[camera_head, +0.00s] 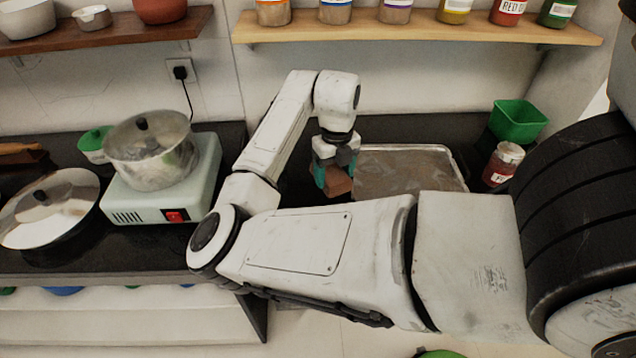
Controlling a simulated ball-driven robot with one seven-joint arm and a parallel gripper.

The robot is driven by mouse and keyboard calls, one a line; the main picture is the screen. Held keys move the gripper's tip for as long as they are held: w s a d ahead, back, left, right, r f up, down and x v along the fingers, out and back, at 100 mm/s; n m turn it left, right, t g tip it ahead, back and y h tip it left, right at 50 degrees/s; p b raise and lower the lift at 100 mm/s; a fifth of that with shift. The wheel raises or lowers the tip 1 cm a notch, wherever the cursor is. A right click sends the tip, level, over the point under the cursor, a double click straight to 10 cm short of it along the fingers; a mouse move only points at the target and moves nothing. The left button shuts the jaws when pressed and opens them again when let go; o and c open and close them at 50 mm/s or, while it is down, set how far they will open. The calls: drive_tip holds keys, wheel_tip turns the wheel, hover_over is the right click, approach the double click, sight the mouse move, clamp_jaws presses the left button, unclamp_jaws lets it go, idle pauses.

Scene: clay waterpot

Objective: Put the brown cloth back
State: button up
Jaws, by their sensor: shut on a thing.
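A brown cloth (338,182) is gripped at the end of my arm, near the middle of the view. My gripper (328,178), with teal fingers, points down and is shut on it, just left of the metal tray (440,152). The cloth looks like a small folded brown block; its underside and far side are hidden by the fingers and by my arm. I cannot tell whether the cloth touches the dark counter.
A steel pot (150,158) stands on a pale green cooker (165,195) left of my arm. A lidded pan (48,212) is further left. A labelled jar (502,163) and a green container (518,120) stand right of the tray. Shelves (420,32) hang above.

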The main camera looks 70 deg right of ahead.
drive_tip(key=w+d+f, duration=0.1)
drive_tip(key=f, duration=0.1)
drive_tip(key=w+d+f, duration=0.1)
drive_tip(key=w+f, duration=0.1)
drive_tip(key=w+d+f, duration=0.1)
drive_tip(key=w+f, duration=0.1)
drive_tip(key=shift+f+p, duration=0.15)
drive_tip(key=shift+p, duration=0.2)
drive_tip(key=shift+d+f, duration=0.1)
drive_tip(key=shift+f, duration=1.45)
drive_tip(key=shift+f, duration=0.15)
drive_tip(key=o, duration=1)
